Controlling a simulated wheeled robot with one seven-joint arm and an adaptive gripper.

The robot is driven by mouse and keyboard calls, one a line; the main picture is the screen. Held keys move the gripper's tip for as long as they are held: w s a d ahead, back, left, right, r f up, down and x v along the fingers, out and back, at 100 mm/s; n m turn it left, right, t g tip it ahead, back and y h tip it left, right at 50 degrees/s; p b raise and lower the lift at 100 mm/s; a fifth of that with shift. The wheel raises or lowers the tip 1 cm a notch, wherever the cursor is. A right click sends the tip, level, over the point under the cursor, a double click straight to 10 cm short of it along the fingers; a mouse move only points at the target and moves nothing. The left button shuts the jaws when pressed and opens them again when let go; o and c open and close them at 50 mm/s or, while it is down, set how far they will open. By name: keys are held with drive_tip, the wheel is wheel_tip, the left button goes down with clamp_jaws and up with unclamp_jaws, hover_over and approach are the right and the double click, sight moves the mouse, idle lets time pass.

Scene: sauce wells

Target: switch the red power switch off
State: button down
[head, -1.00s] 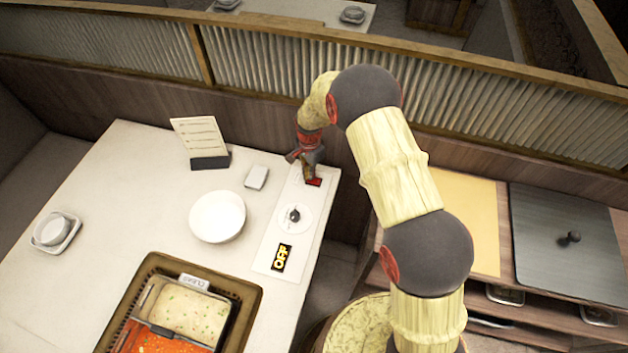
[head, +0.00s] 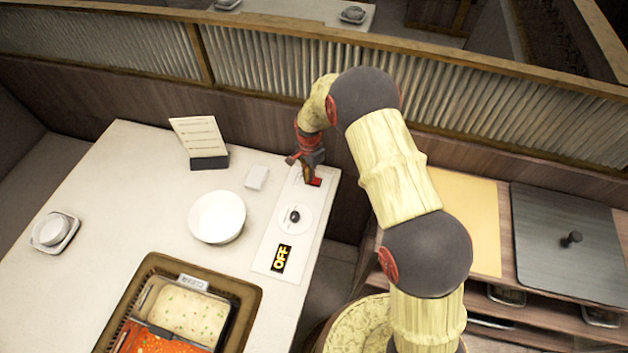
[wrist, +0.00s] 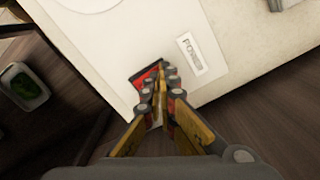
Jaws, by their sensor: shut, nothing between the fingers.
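The red power switch (head: 316,182) sits at the far end of the white control panel (head: 262,249), beside the table's right edge. It also shows in the wrist view (wrist: 145,77), in a dark frame next to a "POWER" label (wrist: 191,54). My gripper (head: 306,177) is shut and empty, pointing down at the switch. In the wrist view its closed fingertips (wrist: 160,70) overlap part of the switch; I cannot tell whether they touch it.
A white bowl (head: 217,217) and a small white block (head: 256,177) stand left of the panel. A menu stand (head: 205,160) is at the back. A pot with sauce wells (head: 252,312) is in front. A wooden partition (head: 262,142) rises behind the table.

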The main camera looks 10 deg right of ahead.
drive_tip(key=shift+r+p, duration=1.8)
drive_tip(key=shift+r, duration=1.7)
